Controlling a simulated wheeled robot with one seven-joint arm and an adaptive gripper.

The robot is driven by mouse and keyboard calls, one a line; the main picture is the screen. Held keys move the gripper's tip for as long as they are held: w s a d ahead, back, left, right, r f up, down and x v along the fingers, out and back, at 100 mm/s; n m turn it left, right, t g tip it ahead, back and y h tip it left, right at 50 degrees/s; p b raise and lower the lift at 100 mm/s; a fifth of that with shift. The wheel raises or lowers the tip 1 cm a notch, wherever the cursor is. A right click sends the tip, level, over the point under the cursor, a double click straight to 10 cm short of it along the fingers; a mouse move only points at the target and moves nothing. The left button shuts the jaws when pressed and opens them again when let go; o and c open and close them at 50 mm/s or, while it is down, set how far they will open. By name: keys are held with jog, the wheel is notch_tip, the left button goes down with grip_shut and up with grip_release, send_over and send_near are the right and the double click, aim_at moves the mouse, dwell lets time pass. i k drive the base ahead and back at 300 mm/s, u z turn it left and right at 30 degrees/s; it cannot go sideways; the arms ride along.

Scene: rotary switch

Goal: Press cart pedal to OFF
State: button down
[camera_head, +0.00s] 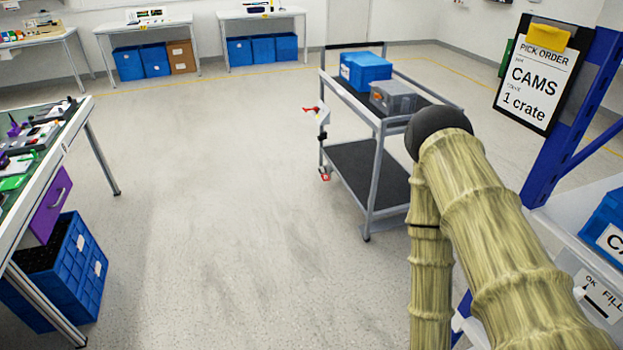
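A grey two-shelf cart (377,160) stands right of the middle of the floor. A small red and white part (325,175) sits low at its left corner post, near the lower shelf. It may be the pedal, but it is too small to read any ON or OFF mark or its position. A white piece with red parts (317,113) sits higher on the same side. My arm, in a tan ribbed sleeve, rises at the right and bends down in front of the cart's right side. My gripper is outside the view.
The cart's top holds a blue crate (365,70) and a grey box (393,97). A workbench (92,112) and blue crates (75,262) stand left. A blue rack (570,130) with an order sign (535,85) stands right. The floor between is clear.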

aim_at(324, 174)
jog(key=u, duration=0.35)
jog(key=i, duration=3.15)
jog(key=u, duration=0.05)
